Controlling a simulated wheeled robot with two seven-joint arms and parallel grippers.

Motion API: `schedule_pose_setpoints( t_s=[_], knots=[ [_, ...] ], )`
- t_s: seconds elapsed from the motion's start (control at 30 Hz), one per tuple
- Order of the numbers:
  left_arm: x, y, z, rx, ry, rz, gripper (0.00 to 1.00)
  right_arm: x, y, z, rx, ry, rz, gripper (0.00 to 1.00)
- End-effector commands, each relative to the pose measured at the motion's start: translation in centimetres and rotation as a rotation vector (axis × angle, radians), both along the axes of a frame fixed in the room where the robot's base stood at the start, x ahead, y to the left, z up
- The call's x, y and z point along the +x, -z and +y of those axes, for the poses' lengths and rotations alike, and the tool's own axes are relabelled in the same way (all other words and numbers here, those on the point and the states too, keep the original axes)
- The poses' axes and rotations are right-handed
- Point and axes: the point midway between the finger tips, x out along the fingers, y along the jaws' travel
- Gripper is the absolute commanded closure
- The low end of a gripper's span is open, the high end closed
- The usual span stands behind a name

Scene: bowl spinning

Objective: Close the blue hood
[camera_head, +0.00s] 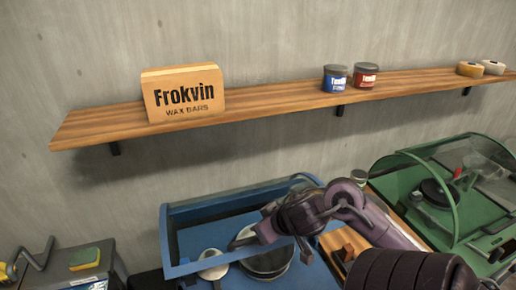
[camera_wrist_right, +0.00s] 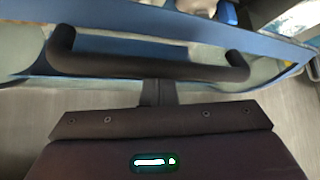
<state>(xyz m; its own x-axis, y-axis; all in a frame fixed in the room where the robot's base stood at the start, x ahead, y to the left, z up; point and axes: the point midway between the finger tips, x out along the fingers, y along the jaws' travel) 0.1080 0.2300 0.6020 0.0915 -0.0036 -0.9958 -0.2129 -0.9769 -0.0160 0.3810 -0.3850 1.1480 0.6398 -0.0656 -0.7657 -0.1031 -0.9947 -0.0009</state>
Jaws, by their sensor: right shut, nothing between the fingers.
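The blue hood (camera_head: 190,266) belongs to the blue bowl-spinning box at the lower middle of the head view. Its front rail crosses in front of a dark round wheel (camera_head: 268,268). How far the hood stands open is hard to tell. In the right wrist view, the hood's blue edge (camera_wrist_right: 150,50) carries a dark bar handle (camera_wrist_right: 150,60). My right gripper (camera_head: 237,243) reaches over the box from the lower right. In the wrist view its shut fingers (camera_wrist_right: 158,92) are at the handle's middle, empty; contact is unclear. My left gripper is out of view.
A wooden shelf (camera_head: 270,102) on the wall holds a Frokvin box (camera_head: 184,93), a blue tin (camera_head: 335,77) and a red tin (camera_head: 366,75). A green hooded box (camera_head: 400,170) stands at the right. A sponge (camera_head: 84,259) sits on a grey unit at the left.

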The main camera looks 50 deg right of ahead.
Motion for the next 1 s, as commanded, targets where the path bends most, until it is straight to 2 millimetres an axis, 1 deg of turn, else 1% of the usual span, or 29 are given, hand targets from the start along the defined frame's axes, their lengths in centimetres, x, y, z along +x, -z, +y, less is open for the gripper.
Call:
schedule_pose_setpoints(
  t_s=[0.1,0.27,0.7,0.87,1.0],
  knots=[
    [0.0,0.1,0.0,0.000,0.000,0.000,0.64,-0.6,0.2,0.3,0.000,0.000,0.001,1.00],
    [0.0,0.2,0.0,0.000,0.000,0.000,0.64,-0.9,0.4,0.5,0.000,0.001,0.000,1.00],
    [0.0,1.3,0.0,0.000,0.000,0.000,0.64,-3.8,2.1,2.1,0.001,0.001,0.001,1.00],
    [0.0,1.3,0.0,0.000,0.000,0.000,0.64,-4.1,2.1,2.2,0.000,0.001,0.000,1.00],
    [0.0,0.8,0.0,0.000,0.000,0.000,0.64,-4.8,2.6,2.7,0.008,0.003,0.001,1.00]
  ],
)
